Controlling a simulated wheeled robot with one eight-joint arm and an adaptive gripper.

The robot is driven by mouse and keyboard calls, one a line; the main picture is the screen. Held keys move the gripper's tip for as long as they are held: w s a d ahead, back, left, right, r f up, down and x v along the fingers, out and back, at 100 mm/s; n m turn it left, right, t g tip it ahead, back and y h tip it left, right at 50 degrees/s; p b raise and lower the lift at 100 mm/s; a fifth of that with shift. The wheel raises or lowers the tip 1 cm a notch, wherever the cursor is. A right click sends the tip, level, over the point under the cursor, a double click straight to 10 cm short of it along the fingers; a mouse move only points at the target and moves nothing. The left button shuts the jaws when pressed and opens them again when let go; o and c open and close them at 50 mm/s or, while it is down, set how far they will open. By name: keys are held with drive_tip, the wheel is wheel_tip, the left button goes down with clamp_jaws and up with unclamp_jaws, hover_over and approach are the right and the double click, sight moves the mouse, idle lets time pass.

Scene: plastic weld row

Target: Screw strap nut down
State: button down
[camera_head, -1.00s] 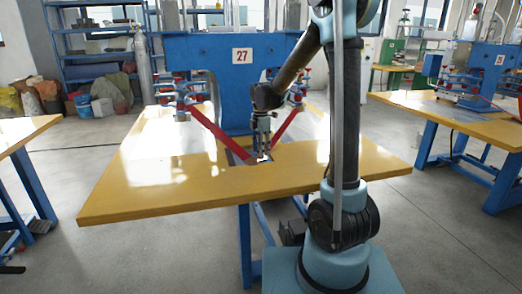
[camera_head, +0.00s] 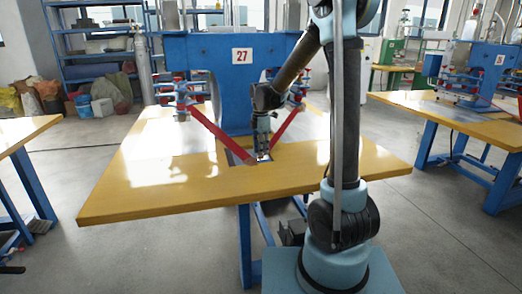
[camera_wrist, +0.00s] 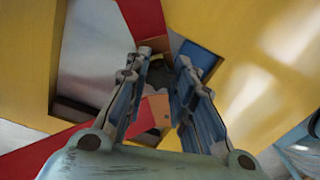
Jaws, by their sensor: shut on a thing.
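My gripper (camera_head: 263,153) points down at the cut-out in the yellow table, where two red straps (camera_head: 220,137) come together. In the wrist view its fingers (camera_wrist: 160,82) are shut on a dark, roundish piece (camera_wrist: 160,73), which looks like the strap nut. Much of this piece is hidden between the fingers, and its thread cannot be seen. An orange-brown block (camera_wrist: 149,118) shows below it between the fingers. A red strap (camera_wrist: 143,17) runs in from the top of the wrist view, and more red shows at lower left.
The yellow table (camera_head: 150,200) is bare around the cut-out. A blue machine frame (camera_head: 200,55) marked 27 stands behind, with red-and-blue clamps (camera_head: 183,97) on its sides. Other benches (camera_head: 470,118) stand right and left. In the wrist view an opening (camera_wrist: 95,55) lies left of the fingers.

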drive_tip(key=m, duration=1)
drive_tip(key=c, duration=1.8)
unclamp_jaws()
drive_tip(key=shift+m, duration=0.3)
drive_tip(key=o, duration=0.5)
drive_tip(key=o, duration=0.4)
drive_tip(key=shift+r, duration=3.5)
